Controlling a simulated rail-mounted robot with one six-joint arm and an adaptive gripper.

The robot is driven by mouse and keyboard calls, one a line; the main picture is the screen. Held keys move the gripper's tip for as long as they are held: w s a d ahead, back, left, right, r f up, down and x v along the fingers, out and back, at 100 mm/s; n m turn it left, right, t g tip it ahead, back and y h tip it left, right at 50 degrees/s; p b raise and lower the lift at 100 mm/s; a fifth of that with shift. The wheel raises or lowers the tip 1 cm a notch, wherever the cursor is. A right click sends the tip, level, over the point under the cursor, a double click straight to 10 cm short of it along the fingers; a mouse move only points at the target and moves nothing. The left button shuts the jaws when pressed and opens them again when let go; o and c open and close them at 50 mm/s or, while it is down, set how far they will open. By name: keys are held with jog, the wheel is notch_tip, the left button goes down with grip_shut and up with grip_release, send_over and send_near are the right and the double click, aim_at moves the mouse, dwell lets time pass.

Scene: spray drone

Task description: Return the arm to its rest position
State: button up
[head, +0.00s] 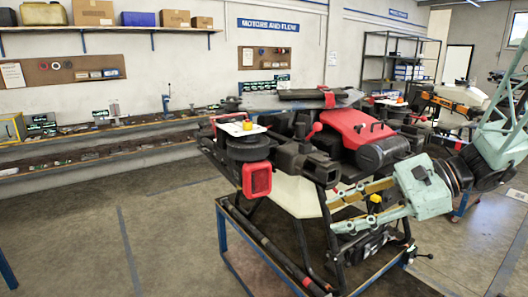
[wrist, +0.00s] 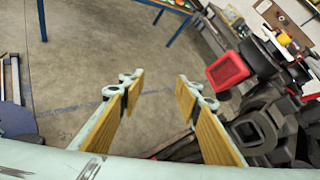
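My gripper (head: 333,214) is at the right of the head view, at the near right side of the spray drone. Its two fingers with yellow pads stand apart. In the wrist view my gripper (wrist: 160,84) is open, with only bare floor showing between the fingers. The pale green arm reaches in from the right edge of the head view. The spray drone (head: 350,128), with a red and black top and a pale tank, sits on a blue-framed stand (head: 262,252). In the head view the fingers overlap the drone's lower part; I cannot tell the exact gap.
A red drone part (wrist: 228,71) and black drone parts (wrist: 262,125) lie close on the right in the wrist view. A long workbench (head: 110,130) with small items runs along the wall. A second drone (head: 450,98) stands behind. Floor at left (head: 70,235) is clear.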

jog(key=s+a+r+n+g+h, duration=0.1)
jog(key=s+a+n+h, duration=0.15)
jog(key=s, duration=0.45)
jog(key=s+a+n+g+h, duration=0.1)
jog(key=s+n+h, duration=0.15)
jog(key=s, duration=0.45)
jog(key=s+a+r+n+g+h, duration=0.1)
jog(key=s+n, duration=0.3)
jog(key=s, duration=0.3)
jog(key=s+d+r+n+t+h+b, duration=0.1)
jog(key=s+d+n+t+h, duration=0.3)
jog(key=s, duration=0.7)
jog(key=shift+d+r+n+h+b, duration=0.45)
jog(key=shift+d+n+h, duration=0.45)
jog(key=shift+d+n, duration=0.3)
